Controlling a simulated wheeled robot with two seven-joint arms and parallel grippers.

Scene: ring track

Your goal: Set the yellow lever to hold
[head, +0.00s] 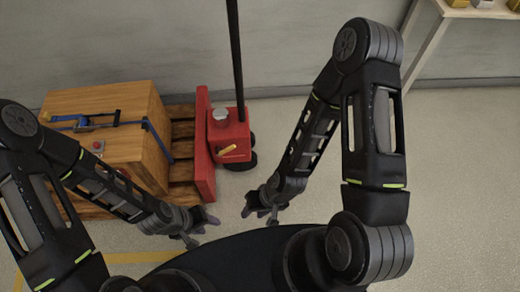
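The yellow lever (228,150) is a short bar on the front face of a red housing (228,132) with a silver knob on top. The lever is tilted, its right end slightly higher than its left. My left gripper (202,228) is below and left of the lever in the picture, apart from it, with its fingers spread and empty. My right gripper (259,215) is below and right of the lever, also apart from it, with its fingers spread and empty. Any markings for the lever's settings are too small to read.
A dark pole (236,50) rises from the red housing. A red upright plate (203,150) stands left of it, beside a strapped wooden crate (110,125) on a pallet (182,150). A wooden table (470,12) is at the upper right. Floor right of the housing is partly clear.

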